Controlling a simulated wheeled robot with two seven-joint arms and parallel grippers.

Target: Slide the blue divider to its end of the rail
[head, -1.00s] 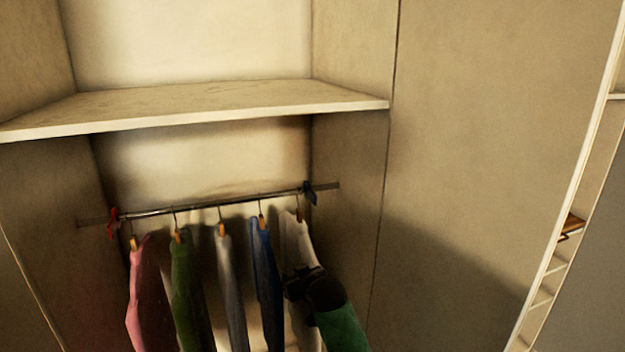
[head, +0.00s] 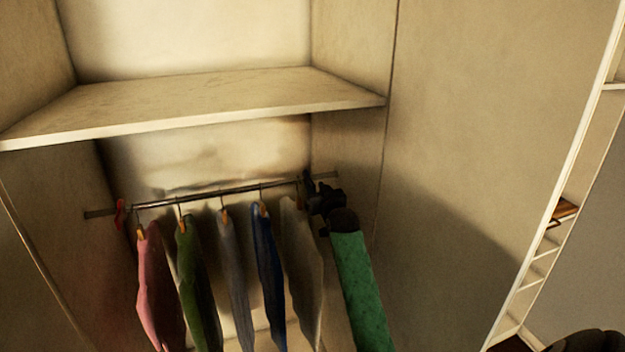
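The dark blue divider (head: 308,183) is on the rail (head: 230,191) near its right end, close to the closet's right wall. My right gripper (head: 316,194), at the end of the green arm, is right beside the divider and partly covers it. Its fingers are dark and small, so I cannot tell whether they are open or touching the divider. A red divider (head: 120,214) is at the left end of the rail. My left gripper is not in view.
Several garments hang on the rail between the dividers: a pink one (head: 158,285), a green one (head: 196,280), a grey one, a blue one (head: 267,265) and a pale one (head: 302,265) nearest my arm. A shelf (head: 200,100) spans above the rail.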

